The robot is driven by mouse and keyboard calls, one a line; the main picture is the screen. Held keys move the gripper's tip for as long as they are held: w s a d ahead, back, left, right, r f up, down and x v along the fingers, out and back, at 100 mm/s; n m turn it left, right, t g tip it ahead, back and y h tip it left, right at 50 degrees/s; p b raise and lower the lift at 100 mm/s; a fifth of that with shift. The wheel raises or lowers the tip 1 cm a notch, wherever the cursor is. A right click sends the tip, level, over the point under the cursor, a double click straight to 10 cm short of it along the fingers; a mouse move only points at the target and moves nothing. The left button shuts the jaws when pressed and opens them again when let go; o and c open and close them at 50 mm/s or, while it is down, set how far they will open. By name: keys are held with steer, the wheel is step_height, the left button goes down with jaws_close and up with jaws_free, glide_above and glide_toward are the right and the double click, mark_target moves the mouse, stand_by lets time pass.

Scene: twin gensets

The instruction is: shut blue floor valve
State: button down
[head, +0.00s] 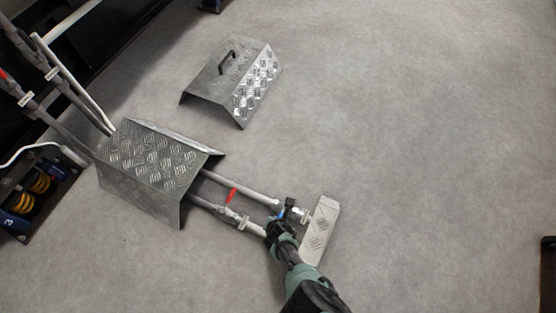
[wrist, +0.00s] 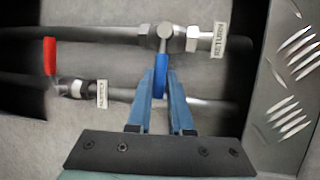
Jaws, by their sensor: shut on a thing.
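The blue valve lever (wrist: 161,80) sits between the two fingers of my gripper (wrist: 159,74) in the wrist view. The fingers are shut on it. The lever hangs from a metal valve body (wrist: 168,38) on the upper pipe, beside a label reading RETURN (wrist: 218,40). The lever points across that pipe, towards my gripper. In the head view my gripper (head: 281,222) reaches the pipe end beside the end cover, and the blue valve (head: 290,205) is partly hidden there.
A red lever (wrist: 50,56) stands on the lower pipe, left of my gripper; it also shows in the head view (head: 232,195). A tread-plate cover (head: 150,160) spans the pipes. A handled cover (head: 235,82) lies apart on the floor.

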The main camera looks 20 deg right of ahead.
steer(key=c, duration=0.8)
jaws_free()
steer(key=shift+s, duration=0.1)
steer(key=shift+p+v, duration=6.45)
steer(key=shift+p, duration=0.8)
